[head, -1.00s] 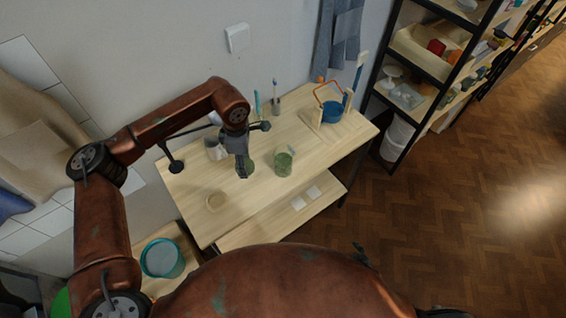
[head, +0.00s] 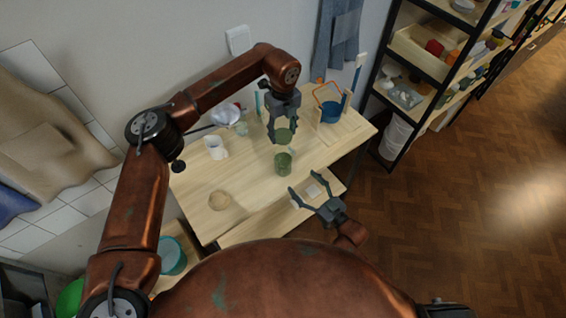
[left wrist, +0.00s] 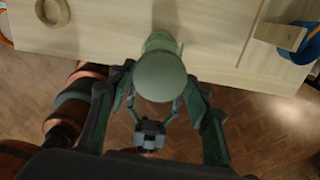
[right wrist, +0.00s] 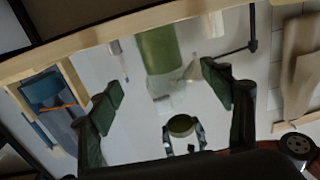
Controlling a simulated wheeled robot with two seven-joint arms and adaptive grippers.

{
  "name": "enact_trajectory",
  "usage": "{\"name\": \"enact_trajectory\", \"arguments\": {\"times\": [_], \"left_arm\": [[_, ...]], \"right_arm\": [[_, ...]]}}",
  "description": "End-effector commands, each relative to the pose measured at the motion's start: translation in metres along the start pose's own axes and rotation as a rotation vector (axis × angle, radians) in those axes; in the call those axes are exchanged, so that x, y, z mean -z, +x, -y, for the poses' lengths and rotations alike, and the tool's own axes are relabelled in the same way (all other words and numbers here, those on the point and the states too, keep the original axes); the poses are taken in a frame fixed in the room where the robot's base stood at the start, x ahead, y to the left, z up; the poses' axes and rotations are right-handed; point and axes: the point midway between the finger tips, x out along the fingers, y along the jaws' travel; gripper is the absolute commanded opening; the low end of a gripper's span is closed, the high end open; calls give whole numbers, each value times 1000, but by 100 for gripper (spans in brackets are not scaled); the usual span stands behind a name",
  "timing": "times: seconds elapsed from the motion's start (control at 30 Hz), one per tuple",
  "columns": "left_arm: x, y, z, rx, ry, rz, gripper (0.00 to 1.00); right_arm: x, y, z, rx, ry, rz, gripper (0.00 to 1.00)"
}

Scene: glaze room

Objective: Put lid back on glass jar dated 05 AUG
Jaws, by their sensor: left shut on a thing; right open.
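The green glass jar (head: 283,165) stands upright on the table; no date can be read on it. It also shows in the right wrist view (right wrist: 158,50). My left gripper (head: 283,137) is shut on the round green lid (head: 284,135), held above and slightly behind the jar in the head view. In the left wrist view the lid (left wrist: 160,76) sits between the fingers and overlaps the jar, so their gap cannot be judged there. My right gripper (head: 306,194) is open and empty by the table's front edge, in front of the jar.
A pale ring (head: 219,200) lies front left. A blue container (head: 331,112) with an orange handle stands at back right. The table's front left is mostly clear.

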Motion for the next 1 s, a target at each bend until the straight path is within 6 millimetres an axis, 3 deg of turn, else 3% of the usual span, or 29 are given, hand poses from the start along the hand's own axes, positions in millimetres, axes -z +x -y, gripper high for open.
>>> {"name": "enact_trajectory", "arguments": {"times": [0.37,0.53,1.0], "left_arm": [[0,0,1,0,-27,0,38],[0,0,1,-1,-26,0,38],[0,0,1,-1,-25,0,38]], "right_arm": [[5,1,2,5,1,-9,73],[5,11,2,4,1,-10,73],[6,92,2,5,1,-11,73]]}}
